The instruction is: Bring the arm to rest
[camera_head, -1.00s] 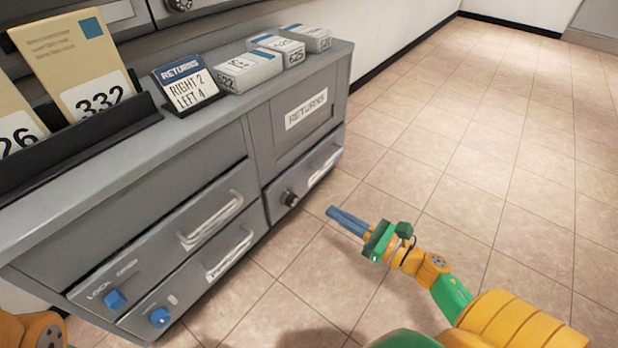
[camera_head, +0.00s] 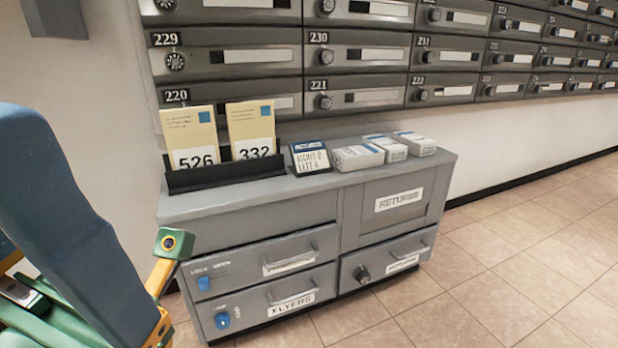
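A large blue part of my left gripper or arm (camera_head: 60,215) fills the left edge, very close to the camera. Green and yellow parts of mine (camera_head: 165,258) show beside and below it. I cannot make out two fingertips or whether they are open or shut, and I see nothing clearly held. My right gripper is out of view.
Mailboxes (camera_head: 360,55) line the wall above. Tiled floor (camera_head: 530,260) is clear at the right.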

